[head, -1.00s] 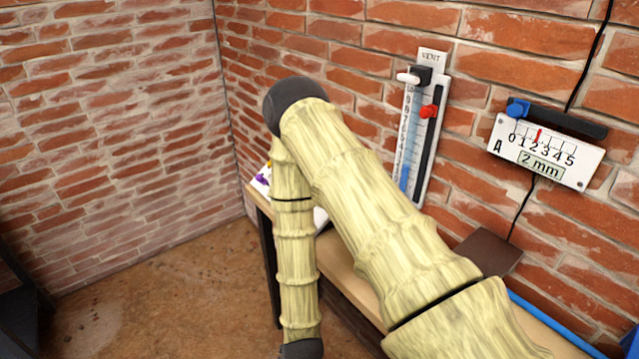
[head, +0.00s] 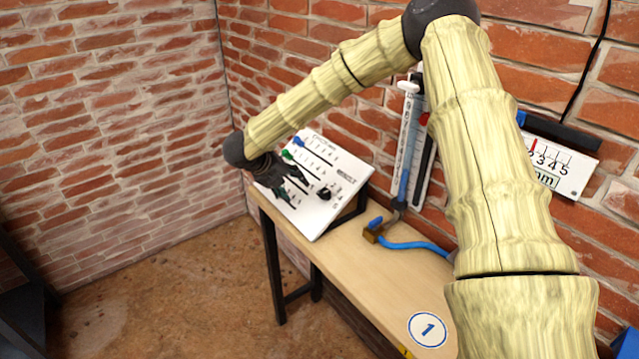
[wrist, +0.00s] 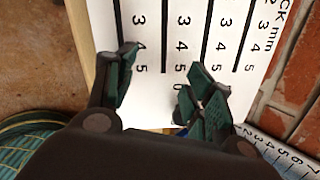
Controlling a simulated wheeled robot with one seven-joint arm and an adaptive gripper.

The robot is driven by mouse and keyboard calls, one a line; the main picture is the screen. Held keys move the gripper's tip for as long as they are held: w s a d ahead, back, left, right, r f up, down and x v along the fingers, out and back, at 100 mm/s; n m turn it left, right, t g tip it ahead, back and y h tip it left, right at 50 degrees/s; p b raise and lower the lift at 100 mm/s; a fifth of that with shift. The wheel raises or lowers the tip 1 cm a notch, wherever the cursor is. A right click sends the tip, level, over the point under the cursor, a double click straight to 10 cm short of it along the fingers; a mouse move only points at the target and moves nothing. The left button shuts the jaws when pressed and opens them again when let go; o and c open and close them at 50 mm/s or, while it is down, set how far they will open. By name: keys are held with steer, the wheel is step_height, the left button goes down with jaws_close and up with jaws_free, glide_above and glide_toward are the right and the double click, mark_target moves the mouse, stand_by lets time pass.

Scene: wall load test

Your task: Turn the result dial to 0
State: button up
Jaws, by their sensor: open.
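The result dial (head: 325,193) is a small dark knob on the lower right of the white sloped board (head: 318,220), beside the printed word that looks like RESULT. Its pointing direction is too small to read. My gripper (head: 293,188) is over the left-middle of the board, left of the dial and apart from it. In the wrist view my gripper (wrist: 163,88) is open, with empty green-padded fingers above the printed scales of the board (wrist: 150,100). The dial cannot be made out in the wrist view.
The board stands on a wooden bench (head: 350,285) against the brick wall. Blue and green slider knobs (head: 288,155) sit on its upper left. A brass valve with blue hose (head: 375,232) stands right of it. A gauge (head: 405,140) and meter (head: 560,160) hang behind.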

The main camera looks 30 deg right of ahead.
mark_target(323, 192)
steer(key=s+d+r+m+g+y+p, duration=0.1)
steer(key=s+d+r+m+g+y, duration=0.15)
steer(key=r+m, duration=0.2)
steer(key=s+d+r+m+g+y+p, duration=0.1)
steer(key=r+m+g+y+p, duration=0.15)
steer(key=r, duration=0.35)
steer(key=shift+h, duration=0.4)
steer(key=x, duration=0.3)
steer(key=p+x, duration=0.1)
steer(key=x, duration=0.3)
steer(key=p+x, duration=0.1)
steer(key=x, duration=0.2)
steer(key=shift+s+a+f, duration=0.15)
steer(key=shift+s+f, duration=0.1)
steer(key=shift+f, duration=0.15)
steer(key=c, duration=1)
steer(key=shift+c, duration=0.2)
